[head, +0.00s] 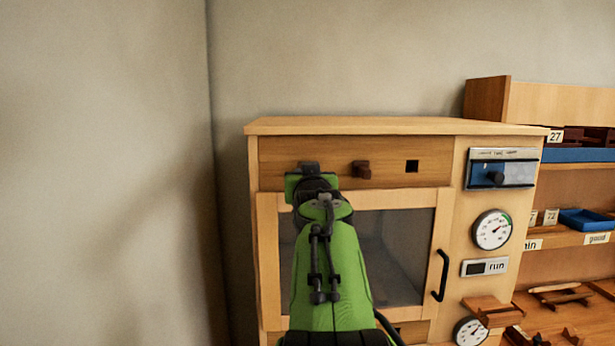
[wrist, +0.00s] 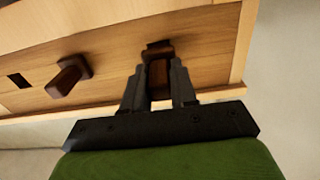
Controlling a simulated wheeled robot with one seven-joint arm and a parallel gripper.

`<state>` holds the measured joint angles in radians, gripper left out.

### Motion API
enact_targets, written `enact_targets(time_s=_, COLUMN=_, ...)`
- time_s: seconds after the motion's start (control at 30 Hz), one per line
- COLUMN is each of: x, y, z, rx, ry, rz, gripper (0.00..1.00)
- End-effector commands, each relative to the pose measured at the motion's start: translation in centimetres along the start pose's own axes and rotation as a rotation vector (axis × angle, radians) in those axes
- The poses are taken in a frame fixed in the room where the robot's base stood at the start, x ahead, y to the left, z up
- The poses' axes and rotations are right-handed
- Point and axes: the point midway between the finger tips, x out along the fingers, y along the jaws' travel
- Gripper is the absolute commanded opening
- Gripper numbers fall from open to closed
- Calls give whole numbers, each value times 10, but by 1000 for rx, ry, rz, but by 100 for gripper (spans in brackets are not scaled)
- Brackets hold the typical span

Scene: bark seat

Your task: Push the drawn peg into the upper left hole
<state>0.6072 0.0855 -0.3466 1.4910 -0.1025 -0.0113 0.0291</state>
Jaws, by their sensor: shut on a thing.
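My gripper (head: 309,167) is raised in front of the wooden panel at the top of the cabinet, at its left part. In the wrist view, my gripper (wrist: 157,85) is shut on a dark brown peg (wrist: 157,70), one finger on each side. The peg's far end meets the panel at a dark patch, the upper left hole (wrist: 155,45); how deep it sits I cannot tell. In the head view my gripper and arm hide this peg and hole. A second brown peg (head: 362,169) sticks out of the panel's middle; it also shows in the wrist view (wrist: 70,75).
An empty square hole (head: 412,166) is at the panel's right. Below is a glazed door (head: 395,250) with a black handle (head: 440,275). Gauges (head: 492,230) and a blue slider plate (head: 502,174) are at right. A bare wall (head: 100,170) is at left.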

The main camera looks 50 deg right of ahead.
Motion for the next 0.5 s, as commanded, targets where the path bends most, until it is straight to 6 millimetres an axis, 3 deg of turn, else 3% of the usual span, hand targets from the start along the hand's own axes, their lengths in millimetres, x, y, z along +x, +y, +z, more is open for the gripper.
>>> enact_targets(time_s=0.5, x=15, y=0, z=-1, rx=0, ry=0, rz=0, gripper=0)
